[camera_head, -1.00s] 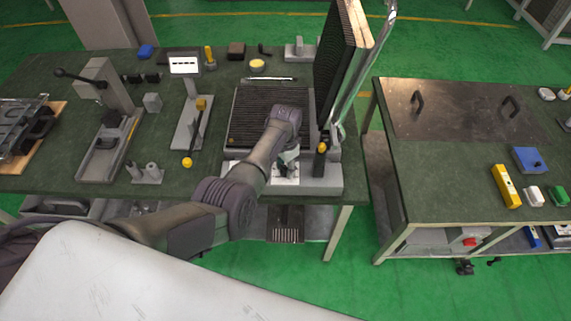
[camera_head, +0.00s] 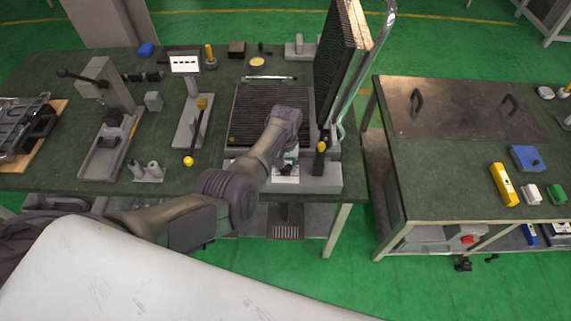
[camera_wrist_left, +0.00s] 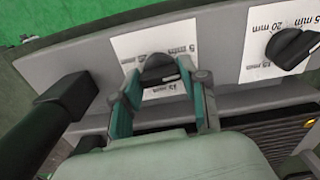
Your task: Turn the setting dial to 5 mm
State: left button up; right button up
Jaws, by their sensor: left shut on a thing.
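The machine's grey front panel (camera_head: 318,178) stands at the table's front edge. In the left wrist view it carries a black setting dial (camera_wrist_left: 160,70) on a white label (camera_wrist_left: 126,44). A second black dial (camera_wrist_left: 292,48) sits on another label to the right, with "5 mm" and "20 mm" readable. My left gripper (camera_wrist_left: 161,77) is shut on the first dial, its teal fingers on either side of the knob. The gripped dial's label is partly covered, and I cannot read its setting for certain. In the head view my wrist hides the dials. My right gripper is not in view.
A tall ribbed plate (camera_head: 338,65) stands raised behind the panel. Fixtures (camera_head: 105,125) stand to the left on the table. A second table (camera_head: 440,170) is at right.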

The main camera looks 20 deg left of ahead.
aim_at(286, 166)
pick_arm(q)
jog(key=n, duration=0.4)
jog(key=shift+n, duration=0.4)
dwell(0.4)
jog(key=o, duration=1.1)
jog(key=shift+o, duration=0.2)
notch_tip(286, 166, up, 12)
